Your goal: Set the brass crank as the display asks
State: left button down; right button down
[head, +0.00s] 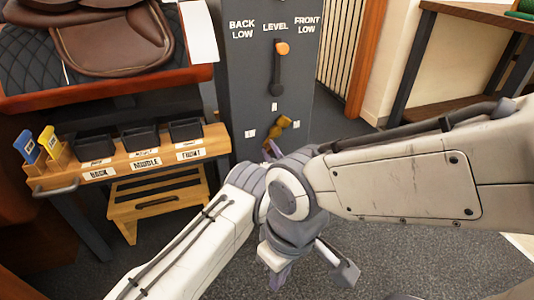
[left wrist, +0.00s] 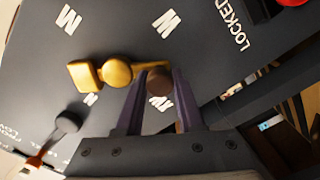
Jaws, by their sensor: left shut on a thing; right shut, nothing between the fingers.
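The brass crank (head: 284,121) is on the front of the dark grey post, below the lever. In the left wrist view it shows as a brass hub (left wrist: 115,71) with a squared brass end on one side and an arm with a dark brown knob (left wrist: 158,82) on the other. My left gripper (head: 271,150) is at the crank; in the left wrist view its purple fingers (left wrist: 157,88) are shut on the brown knob. White letter marks surround the crank. My right gripper (head: 282,275) is shut and empty, lower down in front. I see no display in these views.
The post (head: 245,70) carries a lever with an orange knob (head: 282,48), pointing up to LEVEL. Left stand a saddle (head: 110,35) and a wooden shelf (head: 130,160) with black bins and blue and yellow tags. A red part (left wrist: 292,2) sits near LOCKED. My arms cross closely before the post.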

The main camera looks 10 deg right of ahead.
pick_arm(q)
jog(key=shift+w+d+f+n+b, duration=0.1)
jog(key=shift+d+f+n+b, duration=0.15)
jog(key=shift+d+n+b, duration=0.55)
jog(key=shift+w+d+f+n+b, duration=0.15)
jog(key=shift+d+f+n+b, duration=0.15)
jog(key=shift+n+b, duration=0.9)
jog(key=shift+w+d+f+n+b, duration=0.1)
jog(key=shift+d+f+n+b, duration=0.3)
jog(key=shift+n, duration=1.1)
jog(key=shift+d+r, duration=0.2)
jog(key=c, duration=0.8)
grip_release()
jog(key=shift+c, duration=0.2)
jog(key=shift+r, duration=0.1)
